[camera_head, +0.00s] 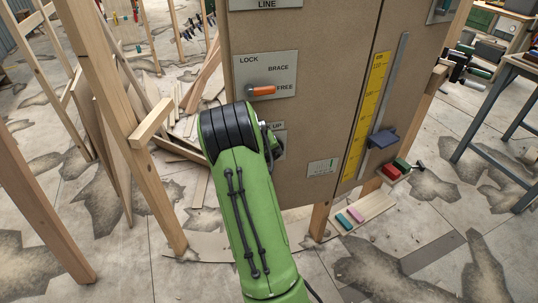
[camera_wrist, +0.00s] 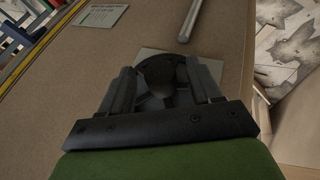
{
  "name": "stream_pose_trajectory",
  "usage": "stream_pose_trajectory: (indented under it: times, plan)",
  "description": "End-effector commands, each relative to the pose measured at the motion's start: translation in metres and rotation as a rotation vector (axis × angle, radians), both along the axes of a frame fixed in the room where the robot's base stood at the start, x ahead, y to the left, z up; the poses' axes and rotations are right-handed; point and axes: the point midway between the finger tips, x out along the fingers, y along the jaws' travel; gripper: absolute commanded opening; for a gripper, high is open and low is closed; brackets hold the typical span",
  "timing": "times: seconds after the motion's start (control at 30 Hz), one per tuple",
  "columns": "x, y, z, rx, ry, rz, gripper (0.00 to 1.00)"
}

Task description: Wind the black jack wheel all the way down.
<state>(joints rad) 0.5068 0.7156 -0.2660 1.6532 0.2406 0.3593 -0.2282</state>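The black jack wheel (camera_wrist: 162,67) shows in the wrist view as a dark rounded shape in front of a pale plate (camera_wrist: 149,54) on the brown panel. My gripper (camera_wrist: 165,80) is at the wheel, its two dark fingers apart with the wheel's dark shape between and just beyond them. I cannot tell whether the fingers press on it. In the head view my green arm covers most of the wheel and of its plate (camera_head: 279,150), whose visible lettering ends in "UP".
An orange-handled lever (camera_head: 263,90) points toward FREE on the plate above. To the right are a yellow scale (camera_head: 367,115), a grey rail and a blue-grey block (camera_head: 382,139). A metal bar (camera_wrist: 190,20) passes near my fingers. Wooden posts (camera_head: 140,140) stand left.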

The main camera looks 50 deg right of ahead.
Motion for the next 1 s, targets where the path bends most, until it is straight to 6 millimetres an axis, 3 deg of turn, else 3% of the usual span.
stream_pose_trajectory:
  times: [0.27,0.7,0.83,1.0]
  plan:
    - [0.001,0.005,0.010,-0.001,-0.003,0.002,0.63]
    - [-0.006,0.069,0.109,0.000,-0.004,0.004,0.63]
    - [-0.008,0.081,0.126,0.000,-0.001,0.002,0.63]
    - [-0.009,0.086,0.132,0.001,0.001,0.000,0.63]
